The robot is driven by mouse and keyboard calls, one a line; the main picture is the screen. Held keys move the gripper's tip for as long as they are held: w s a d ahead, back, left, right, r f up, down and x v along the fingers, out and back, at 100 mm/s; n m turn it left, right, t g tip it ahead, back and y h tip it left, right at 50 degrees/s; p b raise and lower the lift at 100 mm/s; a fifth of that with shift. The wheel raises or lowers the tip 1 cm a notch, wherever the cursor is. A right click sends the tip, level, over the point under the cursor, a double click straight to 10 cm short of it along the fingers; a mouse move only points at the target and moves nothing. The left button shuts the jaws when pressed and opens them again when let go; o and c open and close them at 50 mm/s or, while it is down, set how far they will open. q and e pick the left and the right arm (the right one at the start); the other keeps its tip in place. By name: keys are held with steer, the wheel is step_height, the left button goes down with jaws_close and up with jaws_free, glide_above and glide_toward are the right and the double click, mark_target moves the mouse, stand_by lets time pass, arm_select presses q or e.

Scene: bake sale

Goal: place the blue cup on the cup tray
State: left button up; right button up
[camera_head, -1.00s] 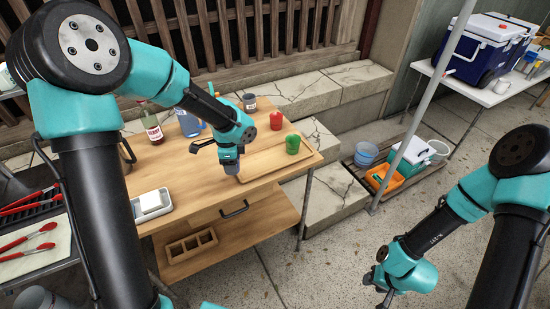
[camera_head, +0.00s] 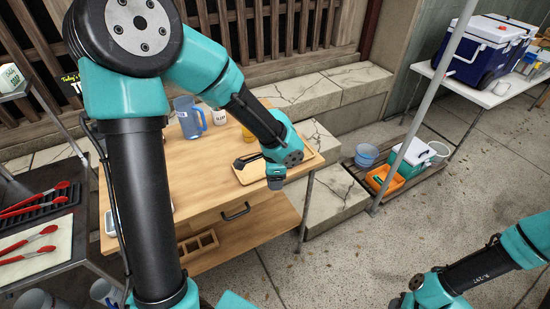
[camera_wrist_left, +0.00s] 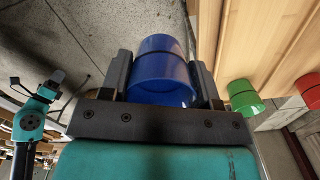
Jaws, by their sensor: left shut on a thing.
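The blue cup (camera_wrist_left: 160,72) is between the two fingers of my left gripper (camera_wrist_left: 163,88) in the left wrist view, and the fingers are shut on it. In the head view my left gripper (camera_head: 275,182) is over the front right edge of the wooden table, beside the cup tray (camera_head: 243,175), a wooden tray with a raised rim. The green cup (camera_wrist_left: 244,97) and the red cup (camera_wrist_left: 311,90) show in the left wrist view but are hidden behind my arm in the head view. My right gripper (camera_head: 401,301) is at the bottom edge of the head view, its fingers unclear.
A blue pitcher (camera_head: 189,118), a white container (camera_head: 219,117) and a yellow item (camera_head: 247,133) stand at the table's back. A wooden box (camera_head: 198,243) is on the shelf below. Tongs (camera_head: 35,243) lie at left; coolers (camera_head: 490,52) stand on the right table.

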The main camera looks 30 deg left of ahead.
arm_select(q)
steer(key=w+a, duration=0.2)
steer(key=w, duration=0.2)
steer(key=w+a+f, duration=0.1)
steer(key=w+a, duration=0.1)
steer(key=w, duration=0.2)
steer(key=w+a, duration=0.3)
steer(key=w, duration=0.1)
steer(key=shift+w+a+f, duration=0.1)
steer(key=shift+w+f, duration=0.05)
steer(key=shift+w, duration=0.2)
steer(key=shift+w+a, duration=0.2)
steer(key=shift+w, duration=0.15)
steer(key=shift+f, duration=1.8)
steer(key=shift+f, duration=0.1)
steer(key=o, duration=0.9)
step_height(320, 180, up, 12)
